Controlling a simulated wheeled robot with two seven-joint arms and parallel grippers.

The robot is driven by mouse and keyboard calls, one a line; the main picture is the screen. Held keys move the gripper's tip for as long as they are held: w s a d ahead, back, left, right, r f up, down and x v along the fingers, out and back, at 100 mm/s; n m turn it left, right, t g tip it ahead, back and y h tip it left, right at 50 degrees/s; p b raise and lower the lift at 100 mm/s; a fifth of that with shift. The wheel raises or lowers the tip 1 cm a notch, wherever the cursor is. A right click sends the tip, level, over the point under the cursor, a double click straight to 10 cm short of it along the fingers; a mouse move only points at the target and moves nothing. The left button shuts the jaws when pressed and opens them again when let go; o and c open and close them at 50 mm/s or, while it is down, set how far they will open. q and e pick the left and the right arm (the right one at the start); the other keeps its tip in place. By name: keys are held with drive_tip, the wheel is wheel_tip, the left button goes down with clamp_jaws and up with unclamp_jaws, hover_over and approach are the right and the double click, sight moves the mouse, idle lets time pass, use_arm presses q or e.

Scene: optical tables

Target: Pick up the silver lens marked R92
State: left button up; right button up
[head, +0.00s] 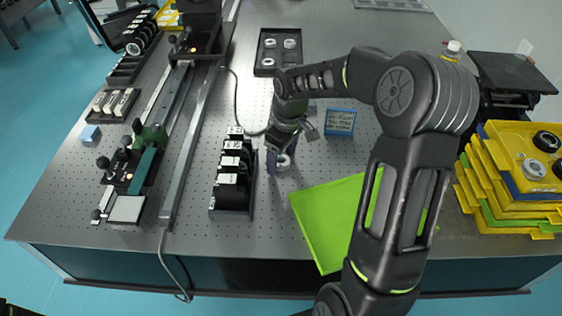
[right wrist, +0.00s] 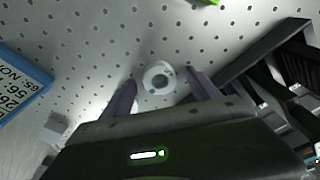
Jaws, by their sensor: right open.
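A small silver-white ring-shaped lens (right wrist: 159,77) lies on the perforated table top in the right wrist view. It also shows in the head view (head: 284,162), partly covered by my gripper. No R92 marking is readable on it. My right gripper (right wrist: 161,84) is open, with its two purple fingers on either side of the lens in the picture. In the head view my right gripper (head: 280,160) points down at the table; I cannot tell whether its fingers touch the lens. My left gripper is not in view.
A black rack of labelled lenses (head: 232,205) stands close left of the gripper. A blue-edged sign (head: 340,122) is behind right; a green tray (head: 325,215) is in front right. A black tray (head: 265,68) holds several round pieces. Stacked yellow trays (head: 490,205) are far right.

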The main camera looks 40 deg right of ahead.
sight(282, 160)
drive_tip(key=c, duration=1.5)
drive_tip(key=shift+o, duration=0.2)
drive_tip(key=shift+r, duration=0.15)
wheel_tip(282, 160, up, 10)
idle(0.4)
